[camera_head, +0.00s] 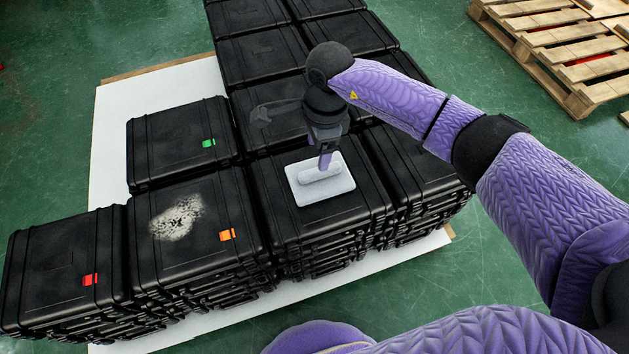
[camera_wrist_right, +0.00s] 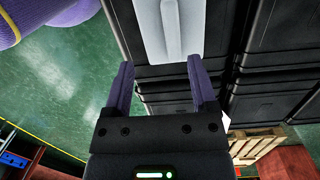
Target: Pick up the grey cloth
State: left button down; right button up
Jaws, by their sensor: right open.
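The grey cloth (camera_head: 341,187) looks like a pale grey, flat rectangular pad with a raised bar along its middle. It lies on top of a black case (camera_head: 285,222) in the front row. My right gripper (camera_head: 325,163) points down over the cloth's far part, its fingers open around or just above the bar. In the right wrist view, the cloth (camera_wrist_right: 172,32) lies ahead between the two open purple fingers (camera_wrist_right: 160,66), and nothing is clamped. Whether the fingers touch the cloth cannot be told. My left gripper is not in view.
Stacked black cases (camera_head: 262,60) fill the middle on a white board (camera_head: 108,160). A whitish dusty patch (camera_head: 178,217) marks the case left of the cloth. Red, orange and green tags sit on several cases. A wooden pallet (camera_head: 560,45) lies back right on the green floor.

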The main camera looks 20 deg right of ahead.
aim_at(320, 175)
jog(key=shift+w+d+h, duration=0.35)
jog(key=shift+d+h, duration=0.25)
jog(key=shift+d, duration=0.05)
jog(key=f+b, duration=0.2)
jog(key=f, duration=0.1)
jog(key=f+b, duration=0.2)
jog(key=f, duration=0.1)
jog(key=f+b, duration=0.2)
jog(key=f, duration=0.1)
jog(key=shift+w+a+f, duration=0.25)
jog(key=shift+f, duration=0.05)
jog(key=shift+r, duration=0.3)
jog(key=shift+c, duration=0.2)
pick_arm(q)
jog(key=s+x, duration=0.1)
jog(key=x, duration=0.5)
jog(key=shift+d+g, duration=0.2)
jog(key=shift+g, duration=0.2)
pick_arm(e)
grip_shut()
